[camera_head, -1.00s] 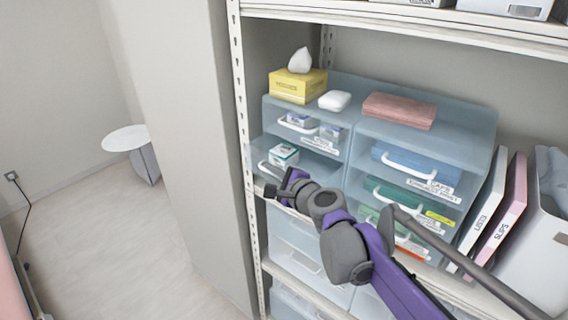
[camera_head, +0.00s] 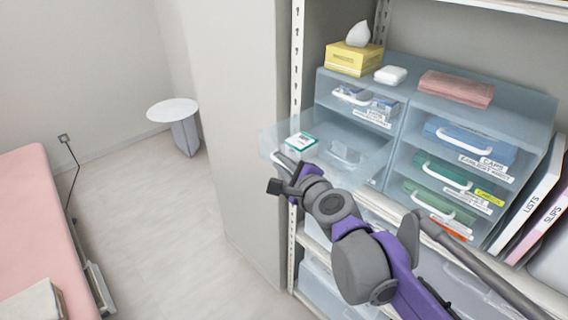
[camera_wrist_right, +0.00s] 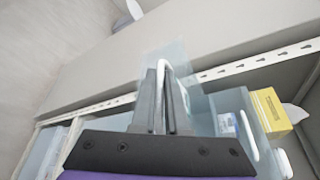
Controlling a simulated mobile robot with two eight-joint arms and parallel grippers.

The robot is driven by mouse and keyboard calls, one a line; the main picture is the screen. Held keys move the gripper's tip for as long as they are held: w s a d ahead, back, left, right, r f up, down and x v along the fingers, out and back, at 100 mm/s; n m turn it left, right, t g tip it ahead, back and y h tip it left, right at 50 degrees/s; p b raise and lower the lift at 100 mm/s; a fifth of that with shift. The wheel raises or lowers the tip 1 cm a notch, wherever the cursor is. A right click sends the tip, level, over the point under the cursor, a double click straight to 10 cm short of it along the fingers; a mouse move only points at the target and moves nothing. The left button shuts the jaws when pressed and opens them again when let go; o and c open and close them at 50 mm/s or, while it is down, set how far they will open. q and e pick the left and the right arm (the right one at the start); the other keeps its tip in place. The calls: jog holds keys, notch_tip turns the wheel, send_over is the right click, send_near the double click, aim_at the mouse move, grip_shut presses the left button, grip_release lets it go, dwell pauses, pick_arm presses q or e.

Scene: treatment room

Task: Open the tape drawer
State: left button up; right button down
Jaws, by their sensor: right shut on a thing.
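The tape drawer (camera_head: 272,140) is a clear bluish drawer in the left column of the drawer unit, below the top left drawer. It is pulled well out of the unit, and a small white and green box (camera_head: 302,142) and another pale item (camera_head: 344,152) lie in it. My right gripper (camera_head: 284,176) is at the drawer's front, shut on its white handle (camera_wrist_right: 163,72), which stands between the two fingers in the right wrist view. My right arm hides part of the drawer's lower front. My left gripper is not in view.
The top left drawer (camera_head: 372,118) and the right column's drawers are shut. A yellow tissue box (camera_head: 354,58), a white item (camera_head: 391,75) and folded pink cloth (camera_head: 456,88) lie on top. A shelf post (camera_head: 297,70) stands close left. A pink bed (camera_head: 40,215) is at far left.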

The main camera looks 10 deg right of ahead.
jog(key=shift+d, duration=0.1)
jog(key=c, duration=1.2)
grip_release()
jog(key=p+v, duration=0.1)
jog(key=v, duration=0.9)
jog(key=shift+s+d+r, duration=0.15)
jog(key=shift+s, duration=0.2)
jog(key=s+f+n+g, duration=0.3)
jog(key=s+f+n, duration=0.1)
jog(key=f+n, duration=0.25)
jog(key=s+f+n+g, duration=0.2)
jog(key=s+f+n, duration=0.2)
jog(key=f+n, duration=0.3)
jog(key=s+d+f+n+g+h, duration=0.1)
jog(key=s+d+f+n, duration=0.1)
jog(key=s+d+f, duration=0.1)
jog(key=s+d+f+n+g+h, duration=0.1)
jog(key=s+d+f+n+h, duration=0.1)
jog(key=f, duration=0.3)
jog(key=s+d+f+n+g+h, duration=0.2)
jog(key=s+d+f+n, duration=0.1)
jog(key=f, duration=0.1)
jog(key=shift+s+d+f, duration=0.15)
jog(key=shift+s+d, duration=0.15)
jog(key=shift+d, duration=0.05)
